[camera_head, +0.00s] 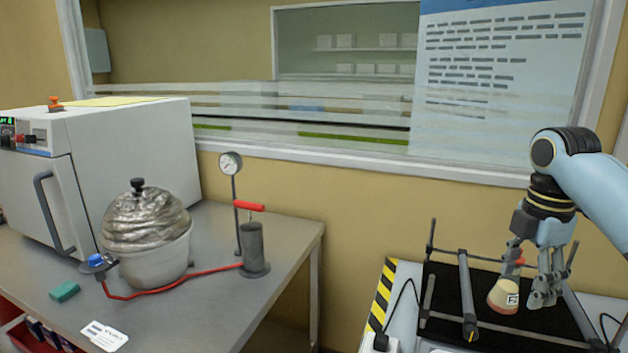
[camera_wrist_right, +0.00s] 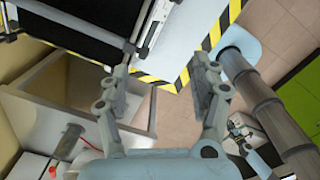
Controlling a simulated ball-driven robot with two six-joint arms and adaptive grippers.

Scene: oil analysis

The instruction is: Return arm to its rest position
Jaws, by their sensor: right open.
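My right gripper (camera_head: 530,283) hangs from the blue right arm over the black-topped equipment at the right of the head view. Its fingers are spread. A small flask (camera_head: 503,296) with an amber-brown lower part and a pale label shows just left of the fingers. A small red part shows above it, partly hidden by a finger. In the right wrist view, my right gripper (camera_wrist_right: 164,72) is open with nothing between its fingers. My left gripper does not show clearly in either view.
A grey table (camera_head: 225,317) at left holds a white oven (camera_head: 130,150), a foil-topped pot (camera_head: 146,240) and a hand pump (camera_head: 254,250) with a gauge (camera_head: 230,164). Black-and-yellow tape (camera_head: 382,295) edges the right bench, which carries a black platform (camera_head: 445,300) with rails.

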